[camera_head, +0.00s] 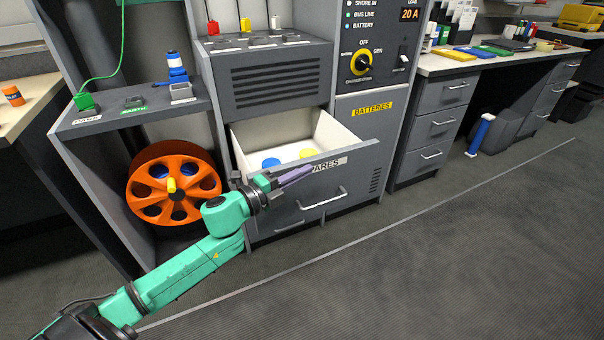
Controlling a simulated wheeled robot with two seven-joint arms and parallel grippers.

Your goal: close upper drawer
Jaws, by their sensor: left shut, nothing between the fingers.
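The upper drawer (340,160) is a grey drawer labelled SPARES in the middle cabinet. It is pulled out, and its white inside shows a blue round item (270,162) and a yellow round item (309,153). A lower drawer (290,228) below it looks shut. My left gripper (294,176) is shut and empty. Its purple-grey fingers are in front of the upper drawer's face, over the left part of the label. I cannot tell whether they touch the face. My right gripper is not in view.
An orange reel (175,184) stands in the open bay left of the drawers. A BATTERIES panel (358,115) is on the right. A desk with drawers (440,100) stands farther right. The floor (400,260) in front is clear.

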